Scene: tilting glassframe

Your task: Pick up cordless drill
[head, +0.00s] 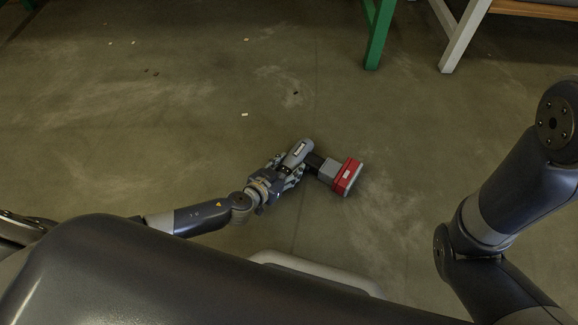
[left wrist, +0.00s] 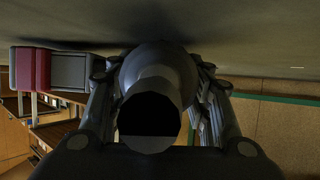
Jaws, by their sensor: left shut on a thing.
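The cordless drill (head: 328,168) is in the middle of the head view, grey and black with a red band at its battery end. My left gripper (head: 287,172) is shut on the drill's body near its head end, and the battery end sticks out to the right. In the left wrist view the drill's round dark end (left wrist: 150,112) fills the middle between the fingers (left wrist: 155,95). The red and grey battery part (left wrist: 42,70) shows at the left there. Whether the drill touches the floor is hard to tell. My right gripper is not in view.
The concrete floor (head: 180,120) is mostly clear, with small scattered bits. A green leg (head: 378,35) and a white leg (head: 462,38) of furniture stand at the back right. My right arm's links fill the right side of the head view.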

